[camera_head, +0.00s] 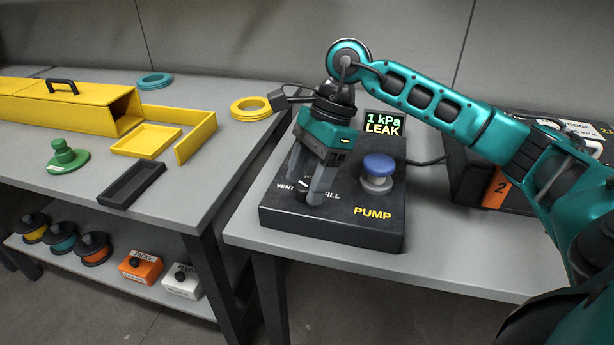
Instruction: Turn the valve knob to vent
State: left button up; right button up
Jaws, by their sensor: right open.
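The dark pump box (330,230) sits on the right grey table. Its top carries the words VENT, FILL and PUMP, a blue-topped pump button (379,172) and a small display (384,122) reading "1 kPa LEAK". The valve knob (304,190) is mostly hidden behind and between my right gripper's fingers; its pointer direction is hard to tell. My right gripper (309,192) points down over the VENT and FILL marks, fingers apart on either side of the knob. I cannot tell whether they touch it. My left gripper is not in view.
A dark case (470,180) with an orange "2" label stands right of the pump box, under my right arm. On the left table are a yellow long box (70,105), trays, rings and a green stamp-like piece (66,158). Spools and small boxes sit on the shelf below.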

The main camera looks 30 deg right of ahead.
jog(key=p+v, duration=0.2)
jog(key=v, duration=1)
jog(key=shift+r, duration=0.45)
